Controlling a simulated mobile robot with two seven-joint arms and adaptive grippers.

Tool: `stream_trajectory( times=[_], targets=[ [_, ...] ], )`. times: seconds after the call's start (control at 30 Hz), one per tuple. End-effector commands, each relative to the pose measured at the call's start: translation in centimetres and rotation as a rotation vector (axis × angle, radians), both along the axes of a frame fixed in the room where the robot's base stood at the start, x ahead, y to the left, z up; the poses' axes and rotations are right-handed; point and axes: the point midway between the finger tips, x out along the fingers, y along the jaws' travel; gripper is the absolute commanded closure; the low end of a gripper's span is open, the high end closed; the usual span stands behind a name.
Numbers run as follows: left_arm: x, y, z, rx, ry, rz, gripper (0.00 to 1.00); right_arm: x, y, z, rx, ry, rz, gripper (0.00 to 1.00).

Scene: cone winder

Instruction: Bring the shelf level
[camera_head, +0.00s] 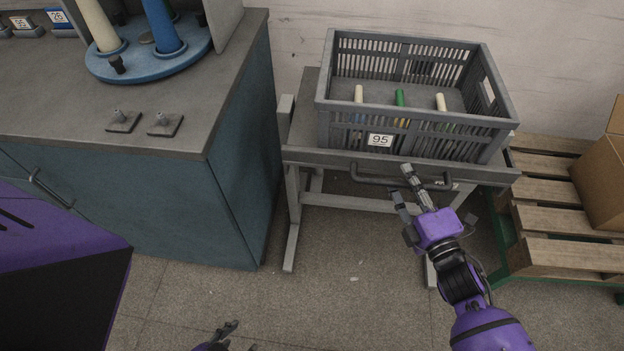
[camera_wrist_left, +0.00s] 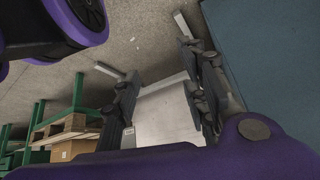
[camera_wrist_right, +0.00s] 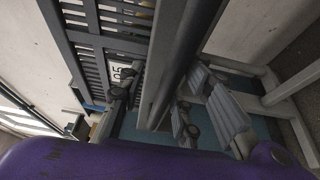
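The shelf (camera_head: 302,135) is a grey stand with a dark bar handle (camera_head: 372,182) along its front. Its front edge slopes slightly down to the right in the head view; I cannot tell how much is perspective. My right gripper (camera_head: 403,185) is at the handle, one finger above and one below. In the right wrist view the dark bar (camera_wrist_right: 182,62) passes between the spread fingers (camera_wrist_right: 168,108); contact is not clear. My left gripper (camera_head: 229,330) is low over the floor at the bottom of the head view. It is open and empty in the left wrist view (camera_wrist_left: 160,90).
A grey crate (camera_head: 417,146) labelled 95 sits on the shelf, with white and green tubes in it. A teal cabinet (camera_head: 238,150) stands at left. A wooden pallet (camera_head: 560,255) on a green frame and a cardboard box (camera_head: 603,180) stand at right. The floor in front is clear.

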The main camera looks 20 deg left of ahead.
Motion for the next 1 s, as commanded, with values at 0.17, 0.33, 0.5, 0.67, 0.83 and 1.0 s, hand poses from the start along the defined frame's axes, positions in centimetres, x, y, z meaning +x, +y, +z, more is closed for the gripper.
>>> stream_trajectory(
  times=[0.17, 0.33, 0.5, 0.67, 0.83, 1.0],
  targets=[
    [2.1, -0.5, 0.4, -0.008, -0.037, -0.006, 0.6, -0.3, -0.3, -0.2, -0.003, 0.002, -0.001, 0.68],
    [2.0, -0.5, 0.3, -0.006, -0.035, -0.007, 0.6, -2.2, -1.9, -0.3, -0.005, 0.004, -0.001, 0.68],
    [2.0, -0.4, 0.3, -0.006, -0.034, -0.007, 0.6, -5.1, -4.3, -0.3, -0.002, 0.004, -0.001, 0.68],
    [2.0, -0.4, 0.3, -0.006, -0.034, -0.007, 0.6, -7.4, -6.3, -0.2, -0.003, 0.003, -0.001, 0.68],
    [2.0, -0.4, 0.3, -0.006, -0.034, -0.007, 0.6, -8.8, -7.5, -0.2, -0.002, 0.001, -0.001, 0.68],
    [1.9, -0.4, 0.3, -0.005, -0.033, -0.006, 0.6, -9.2, -7.9, 0.0, 0.0, -0.001, 0.0, 0.68]
  ],
)
